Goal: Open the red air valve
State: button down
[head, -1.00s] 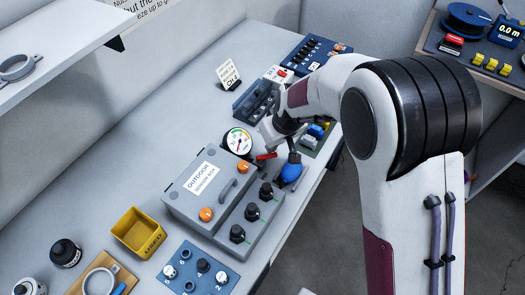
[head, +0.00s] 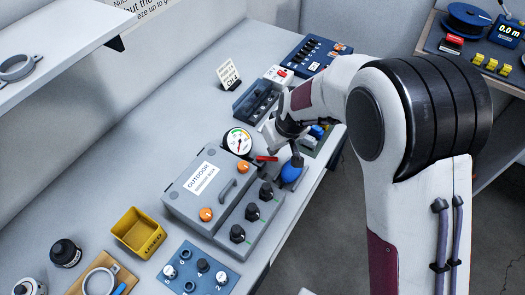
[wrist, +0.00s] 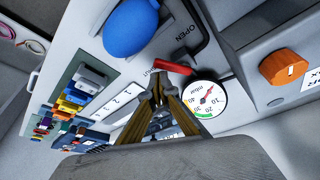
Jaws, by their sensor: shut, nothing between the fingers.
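The red air valve is a small red lever (head: 266,158) beside the pressure gauge (head: 238,141) on the bench. In the wrist view the red lever (wrist: 172,67) lies between the dial and the blue bulb (wrist: 131,26). Its free end is near a partly hidden label that seems to read SHUT; the OPEN label (wrist: 188,30) is off to its side. My gripper (wrist: 158,80) is shut and empty, its tips close to the lever's free end. I cannot tell whether they touch it. In the head view my wrist partly hides the fingers.
The blue bulb (head: 291,172) lies at the bench's front edge. A yellow bin (head: 139,232) stands at lower left.

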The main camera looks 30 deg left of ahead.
jog(key=shift+s+d, duration=0.5)
jog(key=shift+d, duration=0.05)
dwell(0.7)
jog(key=shift+r, duration=0.15)
jog(key=shift+w+r, duration=0.15)
jog(key=shift+r, duration=1.3)
jog(key=shift+w+r, duration=0.15)
jog(key=shift+r, duration=1.25)
